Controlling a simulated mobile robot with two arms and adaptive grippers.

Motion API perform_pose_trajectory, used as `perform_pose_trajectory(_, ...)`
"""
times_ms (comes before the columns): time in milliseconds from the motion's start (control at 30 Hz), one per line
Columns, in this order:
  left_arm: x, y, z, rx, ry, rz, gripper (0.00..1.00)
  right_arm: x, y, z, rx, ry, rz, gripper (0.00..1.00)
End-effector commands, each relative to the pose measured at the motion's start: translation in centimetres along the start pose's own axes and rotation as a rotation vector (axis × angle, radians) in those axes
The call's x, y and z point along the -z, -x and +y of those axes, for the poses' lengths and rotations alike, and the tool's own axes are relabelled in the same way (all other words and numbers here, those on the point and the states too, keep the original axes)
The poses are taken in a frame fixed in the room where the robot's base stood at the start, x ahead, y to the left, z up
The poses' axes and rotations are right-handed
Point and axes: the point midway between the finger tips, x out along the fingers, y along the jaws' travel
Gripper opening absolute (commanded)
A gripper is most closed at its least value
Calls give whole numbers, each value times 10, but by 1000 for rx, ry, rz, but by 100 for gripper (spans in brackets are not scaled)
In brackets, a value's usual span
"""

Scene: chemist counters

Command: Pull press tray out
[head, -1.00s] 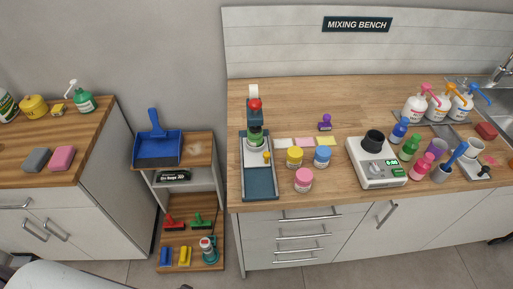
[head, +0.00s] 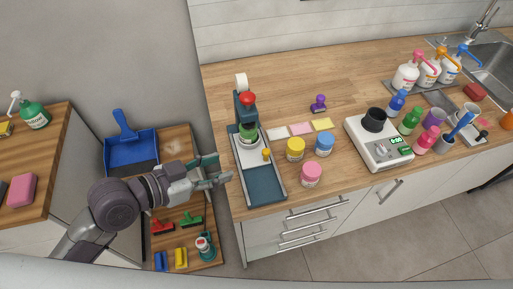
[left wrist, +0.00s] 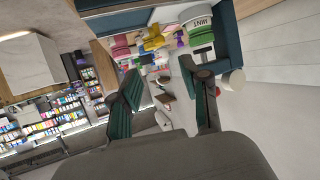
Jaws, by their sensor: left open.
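The press (head: 246,110) stands on the left part of the wooden counter, with a red knob on top and a green item under it. My right gripper does not show.
Yellow, blue and pink jars (head: 311,174) stand right of the press, near colored cards (head: 300,129). A scale (head: 378,145) and several bottles are farther right. A low shelf with a blue dustpan (head: 130,150) stands left of the counter.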

Motion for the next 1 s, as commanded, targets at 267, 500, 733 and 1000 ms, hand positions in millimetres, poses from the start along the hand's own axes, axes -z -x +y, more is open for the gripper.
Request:
perform_pose_trajectory(267, 4, -47, -1, 2, 7, 4, 46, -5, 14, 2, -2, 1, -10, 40)
perform_pose_trajectory(500, 2, -98, -1, 2, 7, 2, 46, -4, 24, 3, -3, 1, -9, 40)
perform_pose_trajectory(733, 0, -127, -1, 2, 4, 0, 46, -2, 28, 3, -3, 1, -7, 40)
perform_pose_trajectory(1000, -1, -134, -1, 2, 2, -1, 46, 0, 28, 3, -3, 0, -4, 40)
